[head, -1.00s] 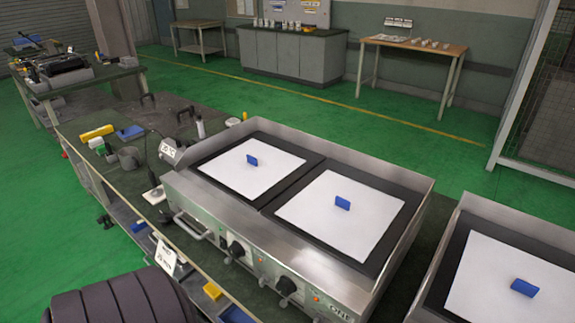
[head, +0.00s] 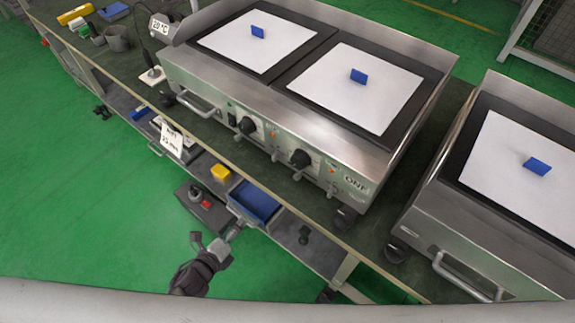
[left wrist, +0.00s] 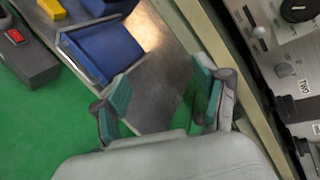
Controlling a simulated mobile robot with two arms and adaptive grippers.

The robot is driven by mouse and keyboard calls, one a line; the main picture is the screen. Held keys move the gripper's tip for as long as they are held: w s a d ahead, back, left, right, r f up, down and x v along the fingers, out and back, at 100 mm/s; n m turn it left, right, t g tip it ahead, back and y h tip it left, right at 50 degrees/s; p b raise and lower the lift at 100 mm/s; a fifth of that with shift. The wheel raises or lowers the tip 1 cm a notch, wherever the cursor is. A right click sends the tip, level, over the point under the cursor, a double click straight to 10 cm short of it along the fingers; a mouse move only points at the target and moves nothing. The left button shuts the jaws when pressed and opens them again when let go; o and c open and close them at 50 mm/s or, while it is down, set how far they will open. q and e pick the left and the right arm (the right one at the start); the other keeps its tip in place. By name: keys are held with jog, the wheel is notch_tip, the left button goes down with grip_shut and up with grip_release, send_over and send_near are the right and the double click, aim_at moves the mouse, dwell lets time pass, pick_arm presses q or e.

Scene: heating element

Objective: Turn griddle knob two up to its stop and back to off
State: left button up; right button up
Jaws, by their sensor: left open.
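The steel griddle (head: 250,90) stands on the bench with two black knobs on its front panel, a left knob (head: 247,125) and a right knob (head: 301,158). A plate marked ONE (head: 355,185) is at the panel's right end. In the left wrist view, a black knob (left wrist: 298,8) shows at the top right, with a label reading TWO (left wrist: 304,85) below it. I cannot tell from the head view which knob is two. My left gripper (head: 217,235) is open and empty, below and in front of the panel, apart from both knobs; its spread fingers show in the wrist view (left wrist: 165,98).
A second griddle (head: 440,225) stands at the right. The bench edge lies between my gripper and the panel. Green floor is open at left.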

pick_arm(q)
jog(key=w+d+r+m+t+h, duration=0.15)
jog(key=d+r+m+h, duration=0.3)
jog(key=r+m, duration=0.65)
jog(key=m+h+b, duration=0.1)
jog(key=m+h, duration=0.1)
jog(key=m, duration=0.3)
send_near(296, 164)
jog(key=shift+g, duration=0.35)
jog(key=x, duration=0.2)
jog(key=p+x, duration=0.1)
jog(key=x, duration=0.5)
jog(key=shift+w+r, duration=0.25)
jog(key=shift+r, duration=0.1)
jog(key=shift+w+d+p, duration=0.3)
jog(key=shift+w+d, duration=0.1)
jog(key=shift+w, duration=0.1)
pick_arm(e)
jog(key=shift+s+a+f, duration=0.1)
jog(key=shift+s, duration=0.6)
pick_arm(q)
jog(key=c, duration=1.2)
pick_arm(e)
jog(key=shift+a, duration=0.1)
